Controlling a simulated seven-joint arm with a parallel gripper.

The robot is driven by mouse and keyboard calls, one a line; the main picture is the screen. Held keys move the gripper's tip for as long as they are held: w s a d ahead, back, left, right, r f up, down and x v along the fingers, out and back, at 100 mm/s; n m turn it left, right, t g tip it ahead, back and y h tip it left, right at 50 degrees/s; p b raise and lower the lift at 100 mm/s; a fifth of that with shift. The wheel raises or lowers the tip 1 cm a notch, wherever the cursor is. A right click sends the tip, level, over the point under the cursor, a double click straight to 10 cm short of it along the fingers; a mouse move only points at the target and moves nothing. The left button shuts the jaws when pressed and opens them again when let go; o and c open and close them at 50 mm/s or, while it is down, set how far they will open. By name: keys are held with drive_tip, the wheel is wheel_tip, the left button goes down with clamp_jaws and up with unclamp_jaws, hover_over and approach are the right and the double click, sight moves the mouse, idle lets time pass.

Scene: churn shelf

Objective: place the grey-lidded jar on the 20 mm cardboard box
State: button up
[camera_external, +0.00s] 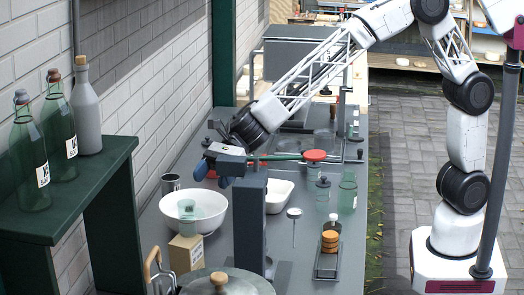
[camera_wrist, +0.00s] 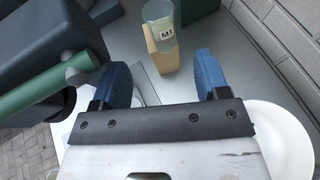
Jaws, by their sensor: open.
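A cardboard box (camera_external: 186,252) stands on the counter at the front left of the outside view. It also shows in the wrist view (camera_wrist: 160,58), beyond my fingers. A greenish labelled glass vessel (camera_external: 187,222) appears on top of it; the wrist view shows the vessel (camera_wrist: 160,30) with an "M1" label. I cannot tell whether it has a lid. A small clear jar with a grey lid (camera_external: 322,193) stands on the counter right of the dark post. My gripper (camera_external: 213,172) is open above the bowl; no object is between its fingers in the wrist view (camera_wrist: 163,80).
A white bowl (camera_external: 178,213) lies below my gripper. A dark post (camera_external: 251,215) with a green lever (camera_external: 272,157) stands close to its right. A red-lidded jar (camera_external: 314,170), a green jar (camera_external: 348,193), a white tray (camera_external: 281,192) and a lidded pot (camera_external: 245,285) share the counter.

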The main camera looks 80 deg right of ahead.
drive_tip(key=s+d+r+m+t+h, duration=0.1)
drive_tip(key=d+r+m+t+h, duration=0.25)
drive_tip(key=d+m, duration=0.65)
drive_tip(key=s+d+r+m+t+h, duration=0.25)
drive_tip(key=d+r+m, duration=0.35)
drive_tip(key=d, duration=0.7)
drive_tip(key=s+d+f+m+g+h, duration=0.1)
drive_tip(key=s+d+m+h, duration=0.2)
drive_tip(key=s+d+m, duration=0.3)
drive_tip(key=s+d+m+h, duration=0.3)
drive_tip(key=s+d+m, duration=0.1)
drive_tip(key=d+m, duration=0.5)
drive_tip(key=s+d+f+m+g, duration=0.2)
drive_tip(key=s+m, duration=0.4)
drive_tip(key=s, duration=0.4)
drive_tip(key=s+d+f+m+g, duration=0.2)
drive_tip(key=s+m, duration=0.4)
drive_tip(key=s, duration=0.4)
drive_tip(key=s+d+f+m+g, duration=0.3)
drive_tip(key=s+m, duration=0.3)
drive_tip(key=s, duration=0.3)
drive_tip(key=shift+s+d+m+g, duration=0.3)
drive_tip(key=shift+s+d, duration=0.1)
drive_tip(key=shift+d, duration=0.5)
drive_tip(key=shift+o, duration=0.5)
drive_tip(key=shift+r+h, duration=0.1)
drive_tip(key=shift+h, duration=0.2)
